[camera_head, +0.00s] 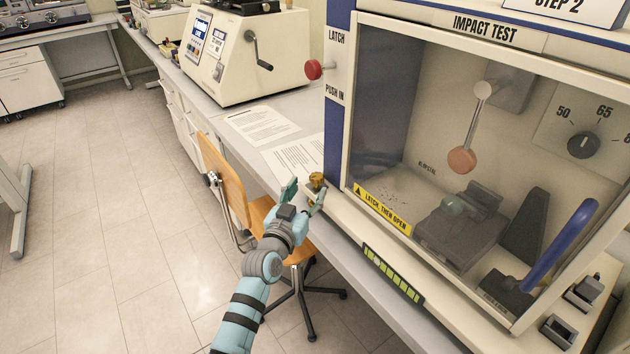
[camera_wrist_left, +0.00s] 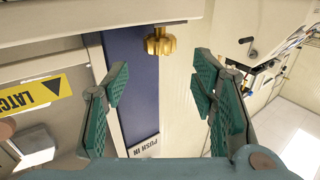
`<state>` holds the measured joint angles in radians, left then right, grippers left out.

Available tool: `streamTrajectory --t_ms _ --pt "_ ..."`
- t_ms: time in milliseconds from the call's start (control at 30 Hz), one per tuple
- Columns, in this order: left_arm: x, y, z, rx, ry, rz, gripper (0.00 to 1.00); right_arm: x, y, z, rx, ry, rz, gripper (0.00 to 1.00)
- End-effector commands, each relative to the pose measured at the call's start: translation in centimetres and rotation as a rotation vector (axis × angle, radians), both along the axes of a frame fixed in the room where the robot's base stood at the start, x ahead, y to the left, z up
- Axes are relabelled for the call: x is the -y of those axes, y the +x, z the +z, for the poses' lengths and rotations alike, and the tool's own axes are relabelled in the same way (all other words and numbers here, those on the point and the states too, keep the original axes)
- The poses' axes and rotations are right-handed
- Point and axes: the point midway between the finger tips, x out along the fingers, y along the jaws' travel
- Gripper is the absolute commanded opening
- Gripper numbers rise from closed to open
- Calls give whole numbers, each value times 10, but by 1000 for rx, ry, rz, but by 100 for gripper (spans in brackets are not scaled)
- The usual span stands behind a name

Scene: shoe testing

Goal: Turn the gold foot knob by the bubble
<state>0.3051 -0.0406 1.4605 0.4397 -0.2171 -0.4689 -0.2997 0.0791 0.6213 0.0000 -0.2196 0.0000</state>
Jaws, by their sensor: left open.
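The gold foot knob (camera_head: 317,180) sits at the left front corner of the impact test machine's base. In the left wrist view the lobed gold knob (camera_wrist_left: 159,41) is at the top centre, beyond the fingertips and roughly midway between them. My left gripper (camera_head: 303,194) is open and empty, close to the knob; its green pads (camera_wrist_left: 160,85) stand wide apart. Whether a pad touches the knob is unclear in the head view. The level vial (camera_head: 392,274), a yellow-green strip with dark marks, lies on the front ledge; its bubble is hard to make out. My right gripper is out of view.
The impact test cabinet (camera_head: 478,29) has a clear door with a blue handle (camera_head: 560,244). A red latch knob (camera_head: 313,69) sticks out at its left. Papers (camera_head: 262,125) lie on the bench behind the gripper. An orange chair (camera_head: 222,178) stands below, near my left arm.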

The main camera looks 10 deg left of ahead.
Motion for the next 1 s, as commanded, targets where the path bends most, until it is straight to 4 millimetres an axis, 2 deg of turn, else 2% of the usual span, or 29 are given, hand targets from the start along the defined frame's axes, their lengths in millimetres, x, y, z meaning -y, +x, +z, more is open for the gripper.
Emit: streamTrajectory --t_ms 100,200,367,600,667,900,1000 --pt "3 31 -4 0 -1 0 52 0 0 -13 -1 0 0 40" --pt "5 48 -4 1 0 1 52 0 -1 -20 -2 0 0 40" --pt "6 59 -3 -1 0 1 52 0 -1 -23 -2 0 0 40" --pt "6 61 -1 -2 1 1 52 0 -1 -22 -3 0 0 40" --pt "6 60 -1 -2 1 1 44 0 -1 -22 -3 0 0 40" --pt "6 60 -2 -2 0 1 6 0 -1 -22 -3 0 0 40" --pt "6 60 -2 -2 0 0 3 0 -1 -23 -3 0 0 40"
